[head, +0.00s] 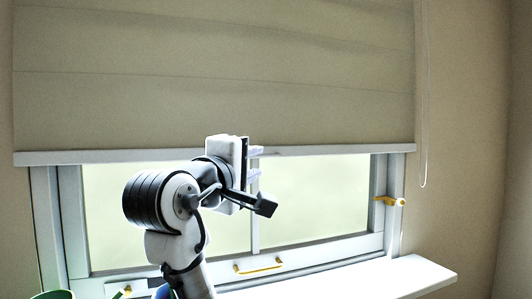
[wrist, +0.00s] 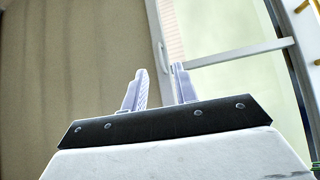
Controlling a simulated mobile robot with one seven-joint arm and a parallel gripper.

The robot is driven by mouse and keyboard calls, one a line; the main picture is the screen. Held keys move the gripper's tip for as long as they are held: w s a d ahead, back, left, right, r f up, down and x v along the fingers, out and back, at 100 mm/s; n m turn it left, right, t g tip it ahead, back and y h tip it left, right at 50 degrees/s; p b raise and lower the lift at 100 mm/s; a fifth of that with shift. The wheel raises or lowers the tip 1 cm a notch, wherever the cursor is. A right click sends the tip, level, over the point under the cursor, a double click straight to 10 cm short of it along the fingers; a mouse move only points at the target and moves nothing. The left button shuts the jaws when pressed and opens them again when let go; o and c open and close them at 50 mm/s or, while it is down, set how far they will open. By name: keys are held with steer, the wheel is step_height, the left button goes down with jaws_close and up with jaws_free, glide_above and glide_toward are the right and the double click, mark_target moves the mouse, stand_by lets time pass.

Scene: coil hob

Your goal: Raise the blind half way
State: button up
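The beige blind (head: 215,70) covers the upper window, and its pale bottom rail (head: 340,149) hangs across the window, with open glass below. In the wrist view the blind (wrist: 75,60) fills the left side and its rail (wrist: 157,40) runs upright in the picture. My gripper (head: 256,164) is near the middle of the rail, one finger close to rail height and the other below. Its fingers (wrist: 160,84) are apart with a gap between them, and the rail shows in line with that gap. I cannot tell whether they touch the rail.
A thin pull cord (head: 425,100) hangs at the blind's right side. The window has a yellow latch (head: 390,201) at right and a yellow handle (head: 258,266) on its lower frame. A white sill (head: 400,279) juts out below. A green object (head: 53,295) shows at bottom left.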

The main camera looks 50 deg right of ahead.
mark_target(269, 156)
steer(key=p+x, duration=0.1)
steer(key=x, duration=0.5)
steer(key=shift+w+d, duration=0.1)
steer(key=shift+d, duration=0.1)
jaws_close()
